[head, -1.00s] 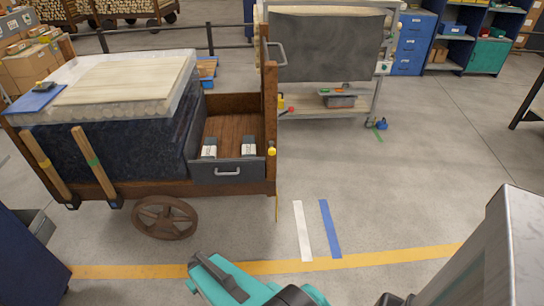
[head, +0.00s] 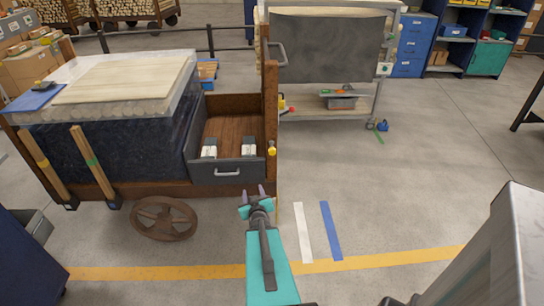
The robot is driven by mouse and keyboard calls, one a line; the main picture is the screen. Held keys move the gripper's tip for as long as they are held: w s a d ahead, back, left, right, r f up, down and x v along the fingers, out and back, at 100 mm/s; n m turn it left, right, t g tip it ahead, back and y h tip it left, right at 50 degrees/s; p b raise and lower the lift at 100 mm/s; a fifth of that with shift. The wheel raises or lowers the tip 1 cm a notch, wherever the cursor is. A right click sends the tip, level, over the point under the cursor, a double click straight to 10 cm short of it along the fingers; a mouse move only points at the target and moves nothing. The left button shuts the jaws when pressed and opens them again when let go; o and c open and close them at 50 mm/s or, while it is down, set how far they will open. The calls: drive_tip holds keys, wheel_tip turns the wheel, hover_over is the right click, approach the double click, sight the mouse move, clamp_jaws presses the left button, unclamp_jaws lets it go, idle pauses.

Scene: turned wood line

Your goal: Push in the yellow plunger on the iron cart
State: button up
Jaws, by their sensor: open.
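A small yellow knob (head: 272,151), which looks like the plunger, sits on the right corner post of the wooden cart (head: 268,100), beside the drawer. My gripper (head: 253,191) is open and empty, its fingers pointing away from me. In the picture it is below the knob and a little to its left, near the cart's lower front edge. It appears apart from the knob. Another small yellow part (head: 281,101) shows behind the post; what it belongs to is unclear.
A grey drawer (head: 228,172) with a handle is at the cart's front, with a spoked wheel (head: 165,217) below left. A grey-panelled trolley (head: 325,48) stands behind. The floor on the right, with white and blue strips (head: 331,230), is clear.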

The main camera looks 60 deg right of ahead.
drive_tip(key=s+d+r+t+h, duration=0.1)
drive_tip(key=s+d+r+h, duration=0.2)
drive_tip(key=s+d+r, duration=0.3)
wheel_tip(320, 180, up, 2)
drive_tip(key=shift+s+d+r+m+h, duration=0.15)
drive_tip(key=shift+d+m+h, duration=0.25)
drive_tip(key=shift+d, duration=0.2)
drive_tip(key=shift+d+b, duration=0.15)
drive_tip(key=shift+b, duration=0.45)
drive_tip(key=b, duration=0.8)
approach(273, 153)
drive_tip(key=x, duration=0.2)
drive_tip(key=shift+p+x, duration=0.55)
drive_tip(key=shift+x, duration=3.6)
clamp_jaws()
